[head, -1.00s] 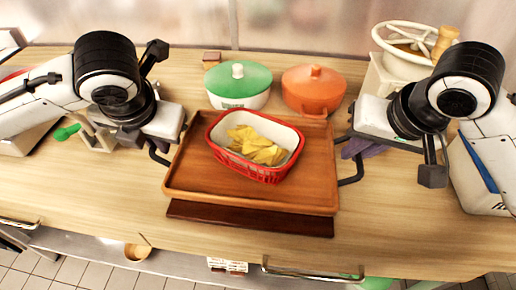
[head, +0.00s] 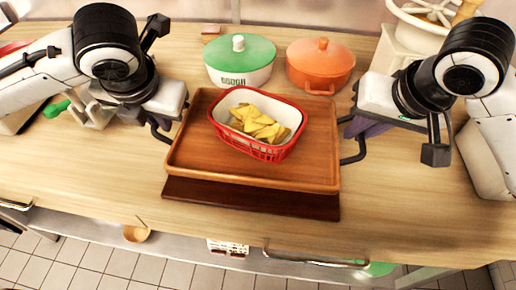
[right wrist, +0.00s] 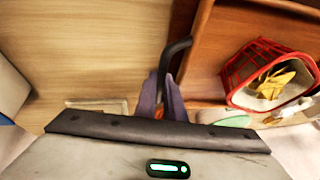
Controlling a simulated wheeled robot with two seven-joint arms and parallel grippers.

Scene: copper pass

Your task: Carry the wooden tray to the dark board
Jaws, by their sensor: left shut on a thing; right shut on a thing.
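The wooden tray (head: 190,150) is level in the head view and carries a red basket (head: 268,152) of yellow chips. The dark board (head: 250,200) shows as a strip along the tray's front edge; the tray hides the rest. I cannot tell whether the tray touches it. My left gripper (head: 158,122) is shut on the tray's left dark handle. My right gripper (head: 352,124) is shut on the right dark handle. In the right wrist view, the purple fingers (right wrist: 166,98) close around the handle (right wrist: 181,58), beside the tray (right wrist: 225,42) and basket (right wrist: 232,75).
A green-lidded pot (head: 240,62) and an orange pot (head: 320,66) stand close behind the tray. A cream appliance with a wheel-like top (head: 425,15) is at the back right. The counter's front edge lies near the board, with a drawer handle (head: 315,262) below.

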